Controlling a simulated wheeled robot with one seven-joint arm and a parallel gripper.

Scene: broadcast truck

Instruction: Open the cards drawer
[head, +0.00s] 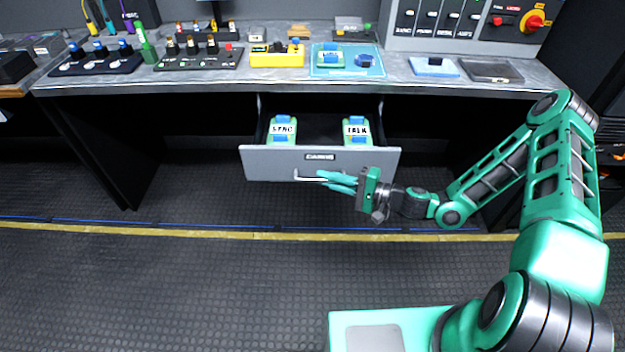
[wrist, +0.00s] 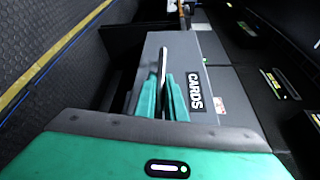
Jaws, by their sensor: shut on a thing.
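The cards drawer (head: 255,165) hangs open under the worktop, pulled well out, with a grey front and a dark label. In the wrist view its front (wrist: 212,75) shows the word CARDS. Inside stand two green and blue items, one labelled SYNC (head: 283,131) and one labelled TALK (head: 357,131). The bar handle (head: 308,179) is on the drawer front; it also shows in the wrist view (wrist: 162,70). My gripper (head: 325,179) is shut on the handle, its green fingers (wrist: 163,98) on either side of the bar.
The worktop (head: 200,80) above holds button boxes, a yellow box (head: 277,55), a blue mat (head: 347,70) and a switch panel (head: 455,22). The rubber floor (head: 200,290) in front of the drawer is clear, with a yellow line (head: 180,231) across it.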

